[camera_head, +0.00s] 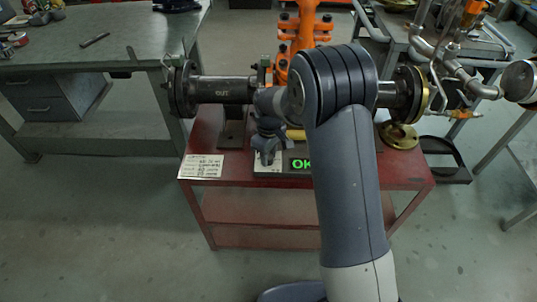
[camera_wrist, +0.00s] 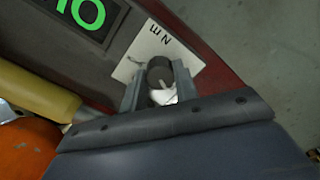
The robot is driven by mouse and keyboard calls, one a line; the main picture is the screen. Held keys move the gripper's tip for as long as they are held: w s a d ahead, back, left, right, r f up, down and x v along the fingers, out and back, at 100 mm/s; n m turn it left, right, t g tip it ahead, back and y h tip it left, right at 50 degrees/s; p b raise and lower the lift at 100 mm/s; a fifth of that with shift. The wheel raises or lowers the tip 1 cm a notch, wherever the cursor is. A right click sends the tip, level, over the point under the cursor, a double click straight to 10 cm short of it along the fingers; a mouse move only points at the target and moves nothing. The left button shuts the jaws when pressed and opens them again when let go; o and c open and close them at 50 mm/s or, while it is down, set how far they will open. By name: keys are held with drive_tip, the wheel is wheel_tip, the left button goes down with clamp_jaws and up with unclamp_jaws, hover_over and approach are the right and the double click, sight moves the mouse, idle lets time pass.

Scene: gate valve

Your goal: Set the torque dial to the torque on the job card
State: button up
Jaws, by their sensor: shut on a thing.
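The torque dial (camera_wrist: 159,70) is a dark round knob with a white pointer, in the middle of the wrist view. It sits on a white plate (camera_wrist: 150,42) with dark letters, partly covered. My gripper (camera_wrist: 158,88) is shut on the dial, one finger on each side. The display (camera_wrist: 85,14) also shows upside down in the wrist view. The job card (camera_head: 202,166) lies at the left front of the red cart; its lines are too small to read.
The red cart (camera_head: 225,185) also carries a dark flanged pipe (camera_head: 222,89) at the back and a brass ring (camera_head: 399,135) at the right. A yellow cylinder (camera_wrist: 35,92) lies near my gripper. A grey workbench (camera_head: 90,55) stands left. Floor in front is clear.

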drive_tip(key=o, duration=1)
drive_tip(key=shift+c, duration=0.2)
wheel_tip(320, 180, up, 11)
drive_tip(key=shift+p, duration=0.45)
drive_tip(key=shift+w+f, duration=0.1)
drive_tip(key=shift+f, duration=0.05)
wheel_tip(320, 180, down, 11)
drive_tip(key=shift+r+b, duration=0.1)
drive_tip(key=shift+b, duration=0.35)
